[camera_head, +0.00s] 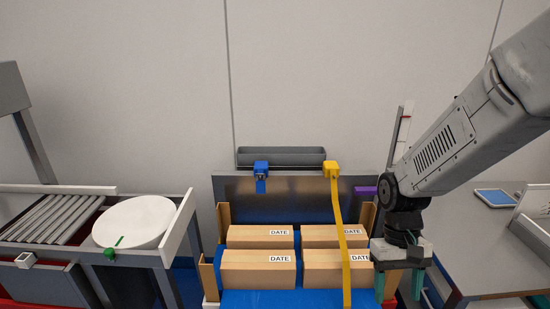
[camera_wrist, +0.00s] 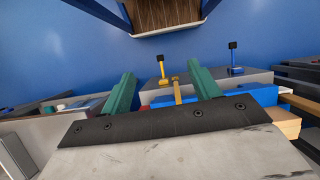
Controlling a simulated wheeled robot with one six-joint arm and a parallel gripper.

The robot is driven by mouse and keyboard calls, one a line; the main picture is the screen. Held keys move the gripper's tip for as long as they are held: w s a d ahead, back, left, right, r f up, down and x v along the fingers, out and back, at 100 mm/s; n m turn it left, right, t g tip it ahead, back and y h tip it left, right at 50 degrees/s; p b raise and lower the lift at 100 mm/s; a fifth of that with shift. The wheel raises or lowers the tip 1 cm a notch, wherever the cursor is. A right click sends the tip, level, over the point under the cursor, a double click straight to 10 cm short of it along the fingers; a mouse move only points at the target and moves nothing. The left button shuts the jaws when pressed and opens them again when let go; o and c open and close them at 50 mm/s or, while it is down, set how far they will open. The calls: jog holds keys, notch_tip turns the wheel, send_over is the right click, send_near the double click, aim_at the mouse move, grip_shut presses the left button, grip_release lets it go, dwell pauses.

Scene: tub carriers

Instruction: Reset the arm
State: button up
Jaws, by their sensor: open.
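My gripper (camera_head: 401,284) hangs from my arm at the right of the head view, pointing down beside the right-hand cartons. Its two green fingers are apart with nothing seen between them. In the wrist view my gripper (camera_wrist: 162,90) also shows its green fingers spread and empty. A yellow holder (camera_head: 331,170) with a long yellow strap stands left of my gripper, apart from it in the head view.
Several cartons marked DATE (camera_head: 258,259) sit on a blue surface (camera_head: 270,300). A blue holder (camera_head: 261,168) and a grey trough (camera_head: 282,156) stand behind. A white round disc (camera_head: 134,222) is at left. A grey table (camera_head: 490,245) with a tablet (camera_head: 495,198) is at right.

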jog(key=s+r+t, duration=0.3)
jog(key=s+r, duration=0.3)
jog(key=r, duration=0.3)
jog(key=s+d+r+t, duration=0.1)
jog(key=s+r+t, duration=0.1)
jog(key=s+r, duration=0.4)
jog(key=shift+d+r+t, duration=0.15)
jog(key=shift+r+t, duration=0.25)
jog(key=shift+r, duration=1.05)
jog(key=shift+s, duration=0.1)
